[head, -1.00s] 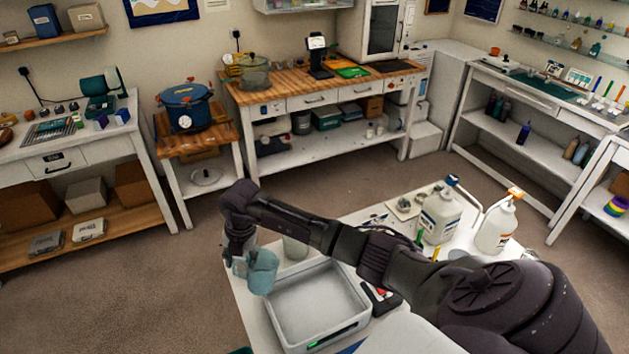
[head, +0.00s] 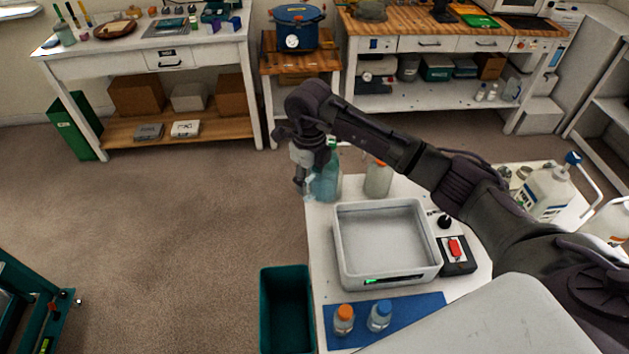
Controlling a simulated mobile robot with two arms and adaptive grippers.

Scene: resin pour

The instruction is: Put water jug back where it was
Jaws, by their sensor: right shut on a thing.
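The water jug (head: 326,183) is a translucent blue-teal vessel at the far left corner of the white table (head: 318,238). My right gripper (head: 305,176) is shut on the jug from its left side, with my right arm reaching across from the right. The jug looks roughly upright. I cannot tell whether its base touches the table top or hangs just above it. The gripper and wrist hide part of the jug. My left gripper is not in view.
A pale bottle with an orange cap (head: 378,179) stands just right of the jug. A grey-white tray (head: 345,270) is in front, with a red-switch box (head: 457,252) beside it. Two small bottles stand on a blue mat (head: 410,306). A green bin (head: 285,300) stands left of the table.

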